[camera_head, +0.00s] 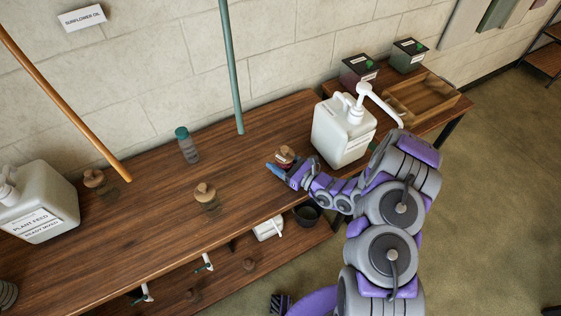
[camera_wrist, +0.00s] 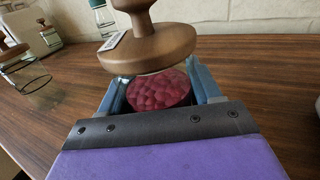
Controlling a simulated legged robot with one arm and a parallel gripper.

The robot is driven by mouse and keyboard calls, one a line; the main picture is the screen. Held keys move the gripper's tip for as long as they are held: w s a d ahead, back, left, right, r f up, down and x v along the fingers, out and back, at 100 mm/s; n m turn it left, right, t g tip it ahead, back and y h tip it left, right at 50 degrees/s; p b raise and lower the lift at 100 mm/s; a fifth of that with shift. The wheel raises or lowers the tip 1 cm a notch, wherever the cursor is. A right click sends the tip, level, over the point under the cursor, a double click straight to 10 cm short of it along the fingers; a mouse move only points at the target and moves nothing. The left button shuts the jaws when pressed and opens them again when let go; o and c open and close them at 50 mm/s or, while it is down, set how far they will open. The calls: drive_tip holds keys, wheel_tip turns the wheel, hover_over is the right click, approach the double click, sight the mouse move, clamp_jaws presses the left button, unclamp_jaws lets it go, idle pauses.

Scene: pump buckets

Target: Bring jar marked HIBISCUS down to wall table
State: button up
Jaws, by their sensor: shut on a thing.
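A small jar (camera_wrist: 155,90) with dark red contents and a round wooden knobbed lid is between the fingers of my gripper (camera_wrist: 160,95). A small white label sits on its lid, too small to read. In the head view the jar (camera_head: 285,154) is near the middle of the long wooden table (camera_head: 150,225), at my gripper (camera_head: 285,170). The gripper is shut on it. Whether its base touches the tabletop is hidden. A second wooden table (camera_head: 440,112) stands against the wall at the right, holding an open wooden tray (camera_head: 425,100).
A white pump jug (camera_head: 340,135) stands close right of the gripper. Wooden-lidded jars (camera_head: 206,198), a teal-capped bottle (camera_head: 187,148) and a PLANT FEED jug (camera_head: 38,205) stand left. Two dark boxes (camera_head: 358,70) are on the right table. Orange (camera_head: 65,105) and green poles rise behind.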

drive_tip(key=shift+a, duration=0.1)
drive_tip(key=o, duration=1.3)
drive_tip(key=shift+d, duration=0.3)
drive_tip(key=shift+a+r, duration=0.1)
drive_tip(key=p+v, duration=0.3)
drive_tip(key=v, duration=0.8)
drive_tip(key=shift+s+d, duration=0.35)
drive_tip(key=shift+d, duration=0.1)
